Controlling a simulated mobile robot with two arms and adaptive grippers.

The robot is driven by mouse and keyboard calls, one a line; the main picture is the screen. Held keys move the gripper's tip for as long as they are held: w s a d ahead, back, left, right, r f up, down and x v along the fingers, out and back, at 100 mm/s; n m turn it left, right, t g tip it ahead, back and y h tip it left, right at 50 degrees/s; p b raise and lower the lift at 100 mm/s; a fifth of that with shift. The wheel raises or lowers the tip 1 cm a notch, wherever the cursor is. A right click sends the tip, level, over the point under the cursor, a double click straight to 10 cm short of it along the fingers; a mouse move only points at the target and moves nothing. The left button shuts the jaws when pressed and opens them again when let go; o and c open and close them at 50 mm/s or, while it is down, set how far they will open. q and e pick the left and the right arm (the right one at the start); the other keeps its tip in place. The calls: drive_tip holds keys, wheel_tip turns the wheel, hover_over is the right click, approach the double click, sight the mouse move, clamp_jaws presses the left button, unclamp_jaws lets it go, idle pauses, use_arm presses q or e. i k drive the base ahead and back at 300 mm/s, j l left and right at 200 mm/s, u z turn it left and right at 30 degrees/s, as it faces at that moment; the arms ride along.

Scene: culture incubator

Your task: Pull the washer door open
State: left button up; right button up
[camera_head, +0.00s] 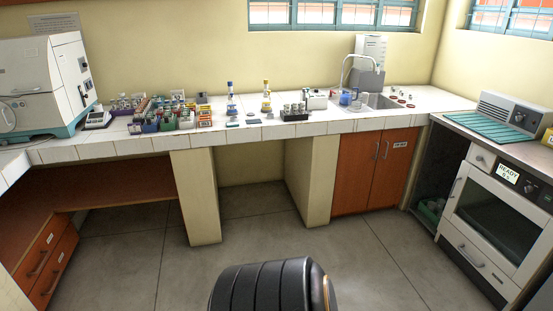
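A white front-loading appliance (462,218), which looks like the washer, stands under the counter at the right edge. Its door (505,212) has a large dark window and appears shut. A handle (455,188) is at the door's left side. The door's right side is cut off by the picture edge. Neither of my grippers is in view.
The grey floor (375,250) before the washer is clear. Left of it are an open shelf bay (432,180) and orange sink cabinets (370,175). A white tiled counter (240,133) with labware runs along the back. A grey device (510,112) sits above the washer.

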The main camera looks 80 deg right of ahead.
sight(543, 248)
drive_tip(key=z, duration=4.3)
drive_tip(key=i+j, duration=0.1)
drive_tip(key=i, duration=0.25)
drive_tip(key=i+j+z, duration=0.1)
drive_tip(key=i, duration=0.25)
